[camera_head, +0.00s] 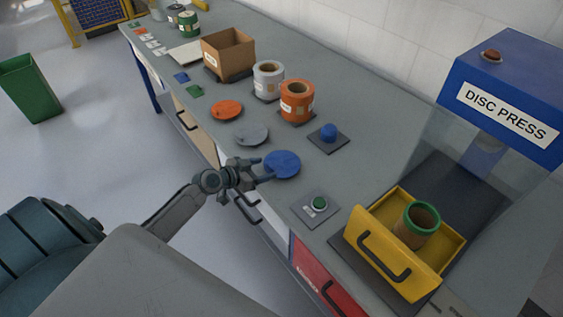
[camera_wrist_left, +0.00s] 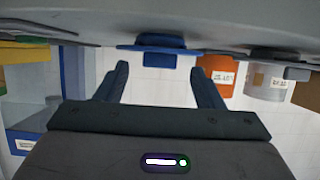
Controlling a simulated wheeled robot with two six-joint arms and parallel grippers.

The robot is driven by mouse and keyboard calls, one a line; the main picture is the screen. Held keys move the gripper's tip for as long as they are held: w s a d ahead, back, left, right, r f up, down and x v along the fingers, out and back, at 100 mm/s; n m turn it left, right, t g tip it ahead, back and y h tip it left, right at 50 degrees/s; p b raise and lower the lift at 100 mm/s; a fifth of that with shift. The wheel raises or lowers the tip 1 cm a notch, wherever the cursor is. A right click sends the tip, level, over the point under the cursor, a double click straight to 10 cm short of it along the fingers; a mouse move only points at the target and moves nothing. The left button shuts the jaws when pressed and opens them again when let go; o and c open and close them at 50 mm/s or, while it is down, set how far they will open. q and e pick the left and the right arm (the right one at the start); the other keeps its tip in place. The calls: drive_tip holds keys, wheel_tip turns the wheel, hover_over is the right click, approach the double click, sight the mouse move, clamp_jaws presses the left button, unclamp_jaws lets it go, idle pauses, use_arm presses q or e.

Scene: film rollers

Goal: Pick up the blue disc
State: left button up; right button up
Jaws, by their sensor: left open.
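The blue disc (camera_head: 282,164) lies flat near the front edge of the grey counter. My left gripper (camera_head: 263,170) is open and empty, its two fingers at the disc's left edge, pointing toward it. I cannot tell whether they touch it. In the left wrist view, which is upside down, the disc shows as a thin blue edge (camera_wrist_left: 127,47) beyond the open fingers (camera_wrist_left: 158,85). My right gripper is not in view.
Orange (camera_head: 226,110) and grey (camera_head: 251,134) discs lie to the left. A green button (camera_head: 319,203), yellow drawer (camera_head: 380,254) and blue disc press (camera_head: 508,90) are to the right.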

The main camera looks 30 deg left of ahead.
use_arm(q)
drive_tip(key=shift+w+d+f, duration=0.25)
drive_tip(key=shift+w+f, duration=0.05)
drive_tip(key=shift+w, duration=0.25)
clamp_jaws()
drive_tip(key=shift+r, duration=0.1)
